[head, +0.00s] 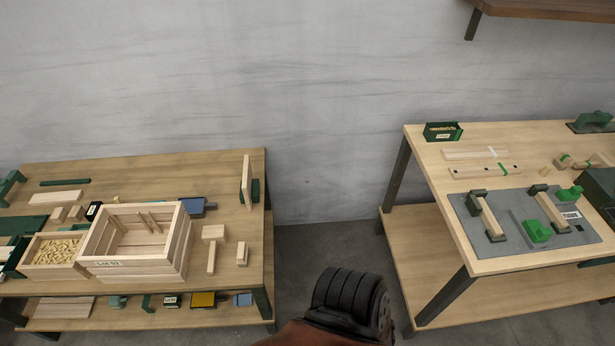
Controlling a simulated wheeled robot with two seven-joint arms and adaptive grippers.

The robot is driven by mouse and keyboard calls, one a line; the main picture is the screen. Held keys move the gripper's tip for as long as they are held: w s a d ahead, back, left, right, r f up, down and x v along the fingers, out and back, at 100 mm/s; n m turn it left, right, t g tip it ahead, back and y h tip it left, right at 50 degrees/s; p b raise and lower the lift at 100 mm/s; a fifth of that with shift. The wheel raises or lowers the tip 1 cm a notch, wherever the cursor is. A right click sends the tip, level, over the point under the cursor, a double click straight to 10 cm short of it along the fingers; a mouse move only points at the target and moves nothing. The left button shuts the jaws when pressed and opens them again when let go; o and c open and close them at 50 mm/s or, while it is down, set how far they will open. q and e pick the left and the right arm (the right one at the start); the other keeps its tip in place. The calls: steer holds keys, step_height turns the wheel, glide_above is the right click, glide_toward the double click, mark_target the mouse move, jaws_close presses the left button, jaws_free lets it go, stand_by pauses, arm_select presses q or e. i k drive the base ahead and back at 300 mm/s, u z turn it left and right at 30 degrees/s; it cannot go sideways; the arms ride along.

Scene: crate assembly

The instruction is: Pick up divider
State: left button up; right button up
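A thin upright wooden board (246,181), which looks like the divider, stands in a dark green holder (256,190) at the right back of the left table. A slatted wooden crate (140,266) with a label on its front stands on the same table; thin wooden strips show inside it. Neither of my grippers is in view. A black ribbed part of my own body, with a brown section, shows at the bottom middle, in the gap between the tables, apart from the board.
The left table (225,165) also holds a box of small wooden pieces (54,255), a mallet (213,246), a small block (242,253) and a blue item (194,206). The right table (425,150) holds a grey fixture mat (470,228). Open floor lies between them.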

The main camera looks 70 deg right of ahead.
mark_target(247, 182)
steer(key=z, duration=0.9)
steer(key=i, duration=0.4)
